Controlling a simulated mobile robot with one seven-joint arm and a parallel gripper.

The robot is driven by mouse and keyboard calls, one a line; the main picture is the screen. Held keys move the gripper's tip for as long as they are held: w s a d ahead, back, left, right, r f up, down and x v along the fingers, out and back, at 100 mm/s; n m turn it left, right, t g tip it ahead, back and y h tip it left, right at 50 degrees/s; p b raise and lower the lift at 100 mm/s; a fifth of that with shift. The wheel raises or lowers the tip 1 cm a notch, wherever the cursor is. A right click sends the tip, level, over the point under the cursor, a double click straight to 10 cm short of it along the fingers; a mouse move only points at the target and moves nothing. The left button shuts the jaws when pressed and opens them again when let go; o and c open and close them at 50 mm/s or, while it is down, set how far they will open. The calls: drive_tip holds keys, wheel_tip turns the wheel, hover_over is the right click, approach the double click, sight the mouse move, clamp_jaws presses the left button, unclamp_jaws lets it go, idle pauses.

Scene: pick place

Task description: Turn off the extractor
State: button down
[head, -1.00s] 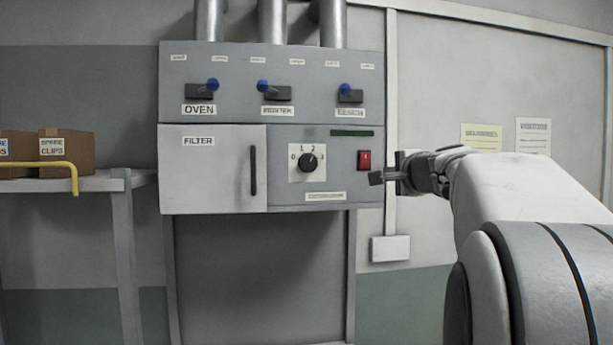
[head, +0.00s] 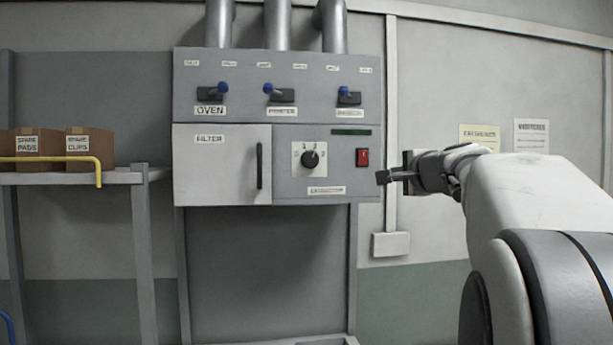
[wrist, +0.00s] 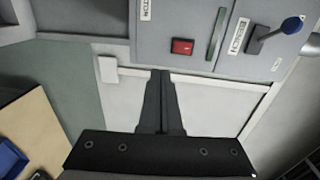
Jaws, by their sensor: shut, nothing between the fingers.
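The extractor cabinet (head: 289,195) is a grey wall unit in the head view. Its lower right panel has a black rotary dial (head: 310,159) marked with numbers, a red rocker switch (head: 362,157) and a dark green strip (head: 351,132). A label (head: 326,190) sits below the dial, too small to read surely. My gripper (head: 381,177) is shut and empty, just right of and a little below the red switch, apart from it as far as I can tell. In the wrist view, my shut fingers (wrist: 161,75) point toward the panel, with the red switch (wrist: 182,46) beyond their tips to the upper right.
Three blue-knobbed levers (head: 222,88) line the upper panel, with pipes above. A white filter door (head: 222,165) is left of the dial. A shelf (head: 120,177) with two cardboard boxes (head: 90,145) stands at left. A small wall box (head: 391,245) is below my gripper.

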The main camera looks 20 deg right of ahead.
drive_tip(key=shift+s+a, duration=0.1)
drive_tip(key=shift+s, duration=0.3)
idle(0.3)
